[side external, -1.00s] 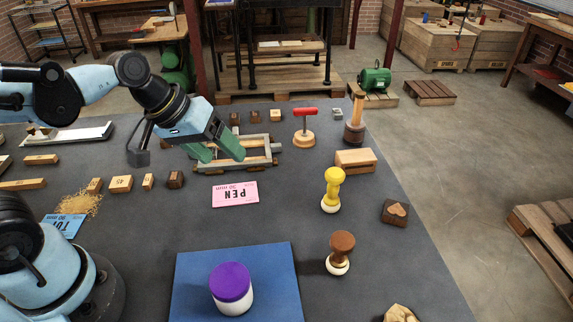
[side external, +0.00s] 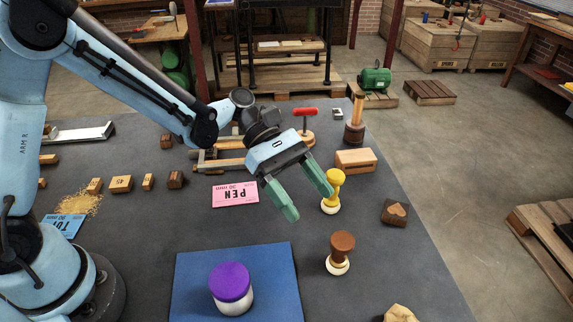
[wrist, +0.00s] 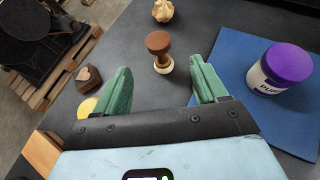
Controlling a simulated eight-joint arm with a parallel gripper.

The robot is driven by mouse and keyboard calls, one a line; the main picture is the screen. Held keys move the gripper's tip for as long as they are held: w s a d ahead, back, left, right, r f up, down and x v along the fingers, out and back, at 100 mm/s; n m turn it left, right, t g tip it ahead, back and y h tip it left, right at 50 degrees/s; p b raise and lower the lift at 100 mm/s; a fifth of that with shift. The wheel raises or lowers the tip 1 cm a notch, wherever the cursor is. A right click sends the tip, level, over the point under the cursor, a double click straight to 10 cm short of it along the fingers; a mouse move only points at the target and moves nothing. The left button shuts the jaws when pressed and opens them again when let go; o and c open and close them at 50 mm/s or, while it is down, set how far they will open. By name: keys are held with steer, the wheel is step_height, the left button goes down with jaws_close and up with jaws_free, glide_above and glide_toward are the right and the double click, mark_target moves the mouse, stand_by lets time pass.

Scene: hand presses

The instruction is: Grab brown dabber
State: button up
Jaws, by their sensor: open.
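The brown dabber (side external: 341,246) stands upright on the dark table, with a brown knob and a pale round base. In the wrist view the brown dabber (wrist: 159,48) stands beyond my fingertips, between their lines and clear of them. My gripper (side external: 308,205) is open and empty above the table, up and to the left of the dabber in the side view. In the wrist view its green fingers (wrist: 160,82) are spread wide. A yellow dabber (side external: 332,190) stands close beside the right finger in the side view.
A blue mat (side external: 188,290) holds a purple-lidded jar (side external: 231,288). A heart-marked block (side external: 395,212) and a wooden block (side external: 355,160) lie to the right. A pale fluted object (side external: 401,313) is at the front edge. A pink card (side external: 235,194) lies left of my gripper.

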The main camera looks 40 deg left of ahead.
mark_target(349, 252)
steer(key=x, duration=1.2)
steer(key=shift+w+d+r, duration=0.1)
steer(key=shift+w+d, duration=0.05)
